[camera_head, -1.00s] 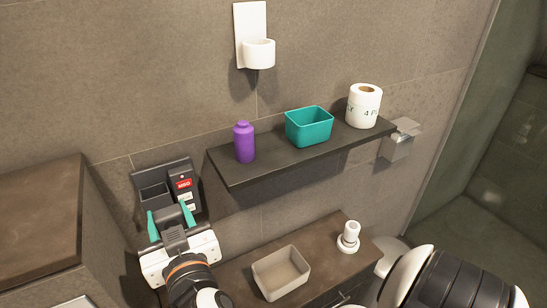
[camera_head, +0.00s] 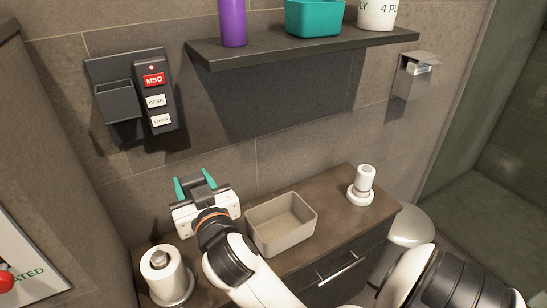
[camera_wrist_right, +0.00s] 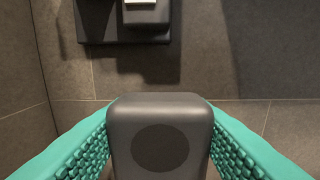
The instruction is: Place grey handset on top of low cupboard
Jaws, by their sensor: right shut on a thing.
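The grey handset (camera_wrist_right: 160,135) fills the middle of the right wrist view, with a round dark patch on its end. The teal fingers of my right gripper (camera_head: 194,181) are shut on it from both sides. In the head view this gripper is above the back left part of the low cupboard (camera_head: 331,212), near the wall. The handset is hard to tell from the dark gripper parts there. The cupboard has a brown top and a dark front with a drawer handle. My left gripper is not in view.
A beige bin (camera_head: 282,243), a white roll on a holder (camera_head: 165,275) and a white bottle-like item (camera_head: 362,183) stand on the cupboard. A dark wall panel (camera_head: 157,78) and a shelf (camera_head: 300,48) are above. Bare top shows between the bin and the bottle-like item.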

